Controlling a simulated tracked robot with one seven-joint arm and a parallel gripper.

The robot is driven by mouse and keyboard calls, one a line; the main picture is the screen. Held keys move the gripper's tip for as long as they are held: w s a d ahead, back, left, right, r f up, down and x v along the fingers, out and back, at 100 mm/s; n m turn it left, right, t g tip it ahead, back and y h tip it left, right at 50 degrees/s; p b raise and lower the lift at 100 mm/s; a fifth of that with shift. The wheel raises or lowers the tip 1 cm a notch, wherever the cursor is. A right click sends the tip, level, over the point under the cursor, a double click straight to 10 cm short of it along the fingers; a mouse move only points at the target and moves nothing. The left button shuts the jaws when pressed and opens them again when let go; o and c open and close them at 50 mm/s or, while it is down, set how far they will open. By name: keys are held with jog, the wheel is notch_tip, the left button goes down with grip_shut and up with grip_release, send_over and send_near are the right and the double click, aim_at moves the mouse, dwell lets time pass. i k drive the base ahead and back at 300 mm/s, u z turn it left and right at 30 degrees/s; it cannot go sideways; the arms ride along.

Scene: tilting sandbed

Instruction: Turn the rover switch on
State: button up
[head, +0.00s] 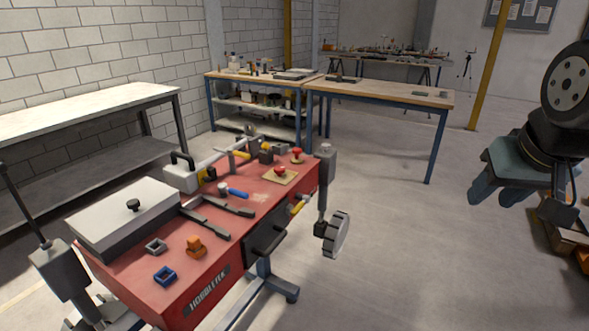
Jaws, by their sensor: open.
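The rover appears to be the red box-shaped body (150,293) at the left centre, with grey legs and a wheel (337,236) at its right side. Its top carries a red mushroom-shaped knob (280,170) on a tan plate and a second red knob (297,153) farther back. A small orange piece (195,246) stands near the front edge. I cannot tell which of these is the switch, or its state. My gripper (495,193) is at the right edge, open, pointing down, empty and well apart from the rover.
The rover's top also holds a grey lidded box (125,222), a blue-handled screwdriver (233,191), dark tongs-like bars (205,224) and a blue square ring (165,276). Workbenches (385,94) stand behind. A grey bench (80,115) lines the left wall. The floor between rover and gripper is clear.

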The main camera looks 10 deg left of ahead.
aim_at(279, 171)
jog(key=u, duration=0.15)
jog(key=i, duration=0.85)
jog(key=z, duration=0.05)
